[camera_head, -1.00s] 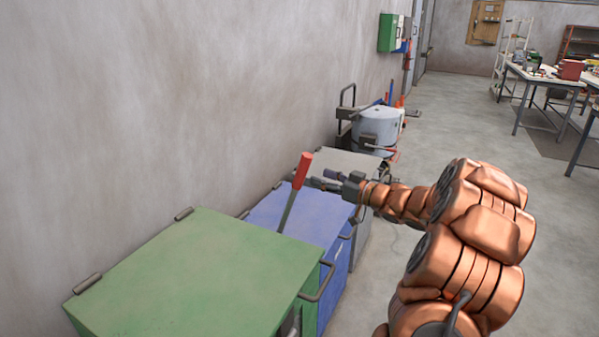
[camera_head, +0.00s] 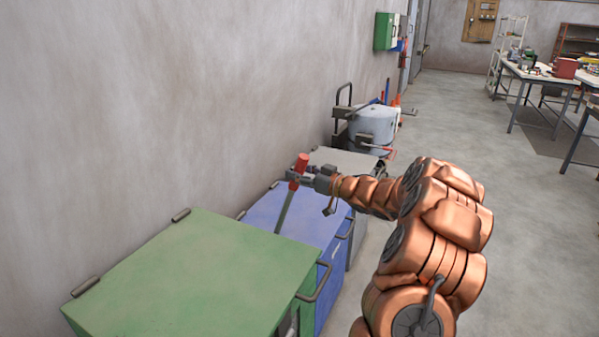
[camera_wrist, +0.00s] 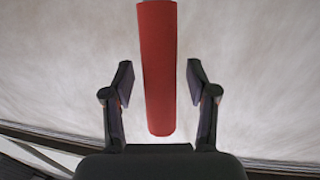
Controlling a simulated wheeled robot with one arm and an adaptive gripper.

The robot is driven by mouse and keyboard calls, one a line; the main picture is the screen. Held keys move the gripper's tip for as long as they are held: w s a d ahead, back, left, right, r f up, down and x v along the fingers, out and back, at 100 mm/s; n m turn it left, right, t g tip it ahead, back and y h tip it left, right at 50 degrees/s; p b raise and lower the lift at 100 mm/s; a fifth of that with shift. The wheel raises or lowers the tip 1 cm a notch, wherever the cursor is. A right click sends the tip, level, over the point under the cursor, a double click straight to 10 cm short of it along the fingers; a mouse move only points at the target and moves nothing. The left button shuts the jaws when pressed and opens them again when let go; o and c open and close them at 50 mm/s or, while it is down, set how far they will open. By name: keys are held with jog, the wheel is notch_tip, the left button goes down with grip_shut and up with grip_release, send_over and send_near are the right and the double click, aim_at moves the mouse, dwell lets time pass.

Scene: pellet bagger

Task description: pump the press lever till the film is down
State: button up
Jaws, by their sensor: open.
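The press lever (camera_head: 284,212) is a grey bar with a red grip (camera_head: 302,162), standing up at a slight tilt by the blue cabinet. My gripper (camera_head: 298,178) is at the red grip in the head view. In the wrist view, the red grip (camera_wrist: 158,75) runs lengthwise between the two open dark fingers of my gripper (camera_wrist: 160,85). A gap shows on each side of it. The film is not visible to me in either view.
A green cabinet (camera_head: 190,270) stands nearest, with the blue cabinet (camera_head: 262,222) and a grey one behind it along the wall. A grey round tank (camera_head: 375,122) stands further back. The floor to the right is clear up to the worktables (camera_head: 540,75).

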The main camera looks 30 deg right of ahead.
grip_shut()
dwell(0.5)
